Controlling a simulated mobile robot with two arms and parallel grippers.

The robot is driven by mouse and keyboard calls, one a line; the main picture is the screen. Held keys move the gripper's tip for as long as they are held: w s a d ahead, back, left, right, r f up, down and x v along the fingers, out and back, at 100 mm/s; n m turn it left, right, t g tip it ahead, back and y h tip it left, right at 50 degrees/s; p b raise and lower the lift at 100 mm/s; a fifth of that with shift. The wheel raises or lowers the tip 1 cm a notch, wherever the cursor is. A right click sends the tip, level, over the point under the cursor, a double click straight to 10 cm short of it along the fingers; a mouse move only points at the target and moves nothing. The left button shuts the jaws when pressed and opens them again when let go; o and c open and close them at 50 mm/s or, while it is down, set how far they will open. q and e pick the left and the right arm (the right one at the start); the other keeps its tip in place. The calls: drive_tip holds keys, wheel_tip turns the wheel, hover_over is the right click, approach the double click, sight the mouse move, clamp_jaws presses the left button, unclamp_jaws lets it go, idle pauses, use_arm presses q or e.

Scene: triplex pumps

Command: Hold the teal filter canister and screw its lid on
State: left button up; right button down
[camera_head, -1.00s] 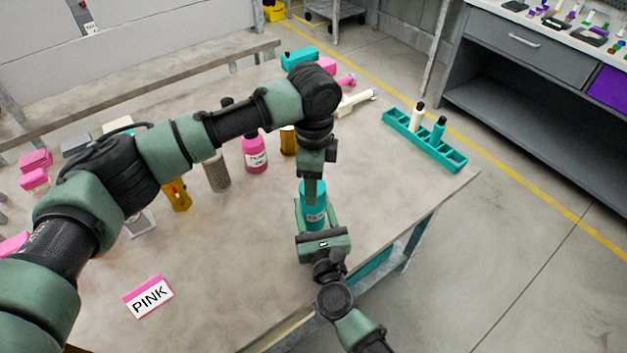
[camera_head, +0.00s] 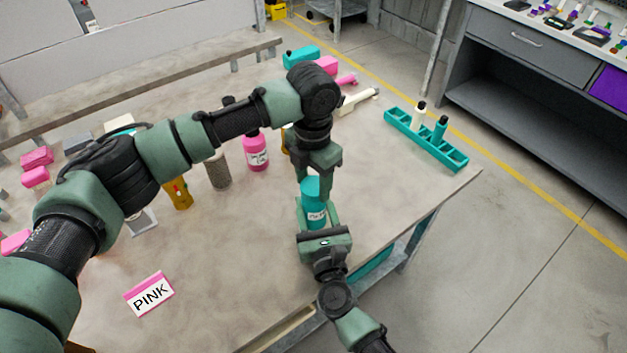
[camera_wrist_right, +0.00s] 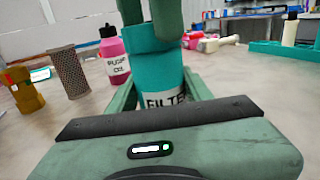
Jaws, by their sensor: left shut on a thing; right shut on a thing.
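The teal filter canister (camera_head: 314,213) stands upright near the table's front right edge. In the right wrist view the canister (camera_wrist_right: 162,75) shows part of a white label reading "FILTE". My right gripper (camera_head: 317,207) is shut around the canister body from the front, a finger on either side. My left gripper (camera_head: 311,174) points down from above and is shut on the teal lid (camera_wrist_right: 148,38) at the canister's top. The fingers partly cover the lid, and I cannot tell how far it is threaded.
Behind stand a pink bottle (camera_head: 256,152), a grey mesh cylinder (camera_head: 218,171) and a yellow part (camera_head: 179,193). A teal rack (camera_head: 425,140) holding two bottles lies at the right. A PINK sign (camera_head: 149,294) stands at front left, with bare table between.

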use_arm(q)
drive_tip(key=o, duration=1.3)
drive_tip(key=shift+r, duration=0.2)
drive_tip(key=shift+r, duration=2.1)
drive_tip(key=shift+c, duration=0.3)
